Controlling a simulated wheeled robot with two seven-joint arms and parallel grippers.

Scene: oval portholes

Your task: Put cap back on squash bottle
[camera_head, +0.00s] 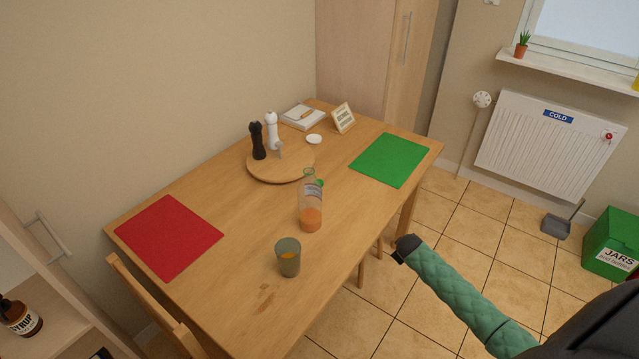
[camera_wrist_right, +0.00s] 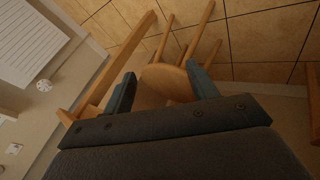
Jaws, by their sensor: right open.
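The squash bottle (camera_head: 311,216) stands upright on the table, clear, with orange liquid in its lower part and a green-rimmed open-looking neck. A small green piece (camera_head: 319,183) shows just right of its neck; it looks like the cap, but I cannot tell whether it lies on the table behind or touches the bottle. My right gripper (camera_head: 402,250) is off the table's right edge, over the floor, apart from the bottle. In the right wrist view the right gripper (camera_wrist_right: 161,88) is open and empty, with a wooden seat beyond its fingers. My left gripper is out of view.
Behind is a round board (camera_head: 262,174) with black and white mills. A red mat (camera_head: 168,237) and a green mat (camera_head: 390,160) lie on the table (camera_head: 225,295). A white disc (camera_head: 314,139) lies farther back.

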